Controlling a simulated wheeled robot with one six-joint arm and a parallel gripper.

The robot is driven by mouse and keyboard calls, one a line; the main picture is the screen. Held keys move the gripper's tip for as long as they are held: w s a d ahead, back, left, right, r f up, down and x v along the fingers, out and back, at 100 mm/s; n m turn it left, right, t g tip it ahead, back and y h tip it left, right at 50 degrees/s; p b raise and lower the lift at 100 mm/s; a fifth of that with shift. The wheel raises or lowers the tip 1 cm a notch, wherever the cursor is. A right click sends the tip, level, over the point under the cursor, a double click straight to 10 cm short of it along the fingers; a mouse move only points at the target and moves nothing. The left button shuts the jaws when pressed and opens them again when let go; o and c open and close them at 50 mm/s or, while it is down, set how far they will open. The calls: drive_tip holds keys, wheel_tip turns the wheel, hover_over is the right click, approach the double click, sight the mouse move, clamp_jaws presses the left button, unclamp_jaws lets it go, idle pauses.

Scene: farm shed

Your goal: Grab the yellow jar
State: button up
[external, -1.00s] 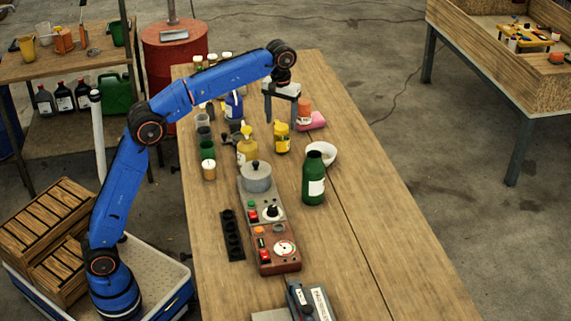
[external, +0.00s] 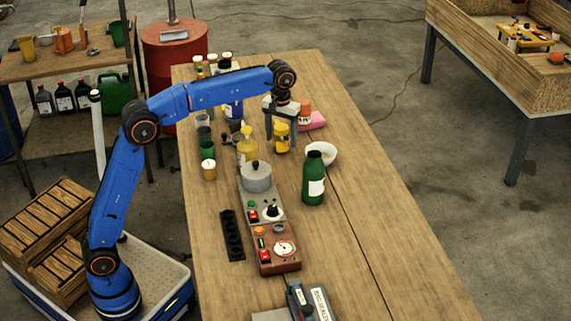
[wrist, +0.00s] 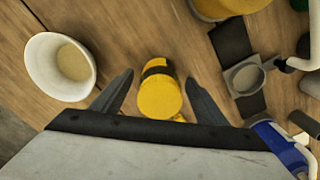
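The yellow jar (external: 282,141) stands on the wooden workbench (external: 375,222), with a dark band around it in the wrist view (wrist: 160,98). My gripper (external: 281,131) points down over it in the external view. In the wrist view my gripper (wrist: 159,78) is open, with one dark finger on each side of the jar. A gap shows between the jar and each finger, so it is not held. In the external view the jar's top is partly hidden by my gripper.
A white bowl (external: 328,152) and a green bottle (external: 314,185) stand close to the jar. An orange-capped jar (external: 305,107) and a pink item (external: 317,121) are behind it. The bench's right side is clear.

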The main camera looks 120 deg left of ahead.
drive_tip(key=c, duration=1.1)
drive_tip(key=shift+r, duration=0.15)
